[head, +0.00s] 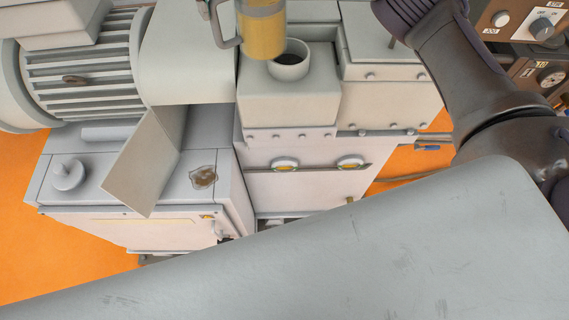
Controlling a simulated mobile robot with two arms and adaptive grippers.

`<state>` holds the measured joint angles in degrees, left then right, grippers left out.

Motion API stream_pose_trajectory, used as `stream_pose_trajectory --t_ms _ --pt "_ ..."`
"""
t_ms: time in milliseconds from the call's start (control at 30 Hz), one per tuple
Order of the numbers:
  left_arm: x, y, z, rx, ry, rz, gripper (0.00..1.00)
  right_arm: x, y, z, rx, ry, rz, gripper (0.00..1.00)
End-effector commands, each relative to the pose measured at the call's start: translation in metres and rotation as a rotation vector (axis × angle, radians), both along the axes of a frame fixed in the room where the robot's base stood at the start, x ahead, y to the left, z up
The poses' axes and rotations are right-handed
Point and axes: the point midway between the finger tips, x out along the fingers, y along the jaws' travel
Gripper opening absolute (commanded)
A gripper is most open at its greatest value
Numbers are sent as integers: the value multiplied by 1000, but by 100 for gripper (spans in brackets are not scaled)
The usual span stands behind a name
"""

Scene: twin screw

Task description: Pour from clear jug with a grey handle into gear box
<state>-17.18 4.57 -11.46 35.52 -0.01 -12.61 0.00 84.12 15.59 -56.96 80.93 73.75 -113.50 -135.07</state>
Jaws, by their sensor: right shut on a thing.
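The clear jug (263,34) with its grey handle (226,30) is at the top edge, its upper part cut off. It holds amber liquid and looks roughly upright. The gear box (287,98) is a pale block with a round, dark-mouthed filler neck (290,70) on top. The jug's base appears just up and left of this neck; I cannot tell its height, and no stream shows. My right gripper (205,8) barely shows beside the handle at the top edge, shut on the jug; most of it is out of frame. My left gripper is out of view.
A finned motor (80,62) stands left, above a cabinet (140,190) with a tilted flap (145,165). A bolted housing (390,95) adjoins the gear box at right. A control panel (525,45) is at upper right. Orange floor (50,255) shows below left.

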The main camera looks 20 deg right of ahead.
Motion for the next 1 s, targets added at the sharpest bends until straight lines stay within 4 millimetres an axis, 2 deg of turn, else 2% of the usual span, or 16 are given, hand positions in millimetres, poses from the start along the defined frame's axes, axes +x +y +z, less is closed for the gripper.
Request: stream_pose_trajectory --t_ms 167,533,1000 --pt "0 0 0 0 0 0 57 0 0 5 2 -5 0 0" --pt "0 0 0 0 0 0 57 0 0 31 2 -5 0 0" --pt "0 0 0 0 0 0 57 0 0 32 3 -3 0 0"
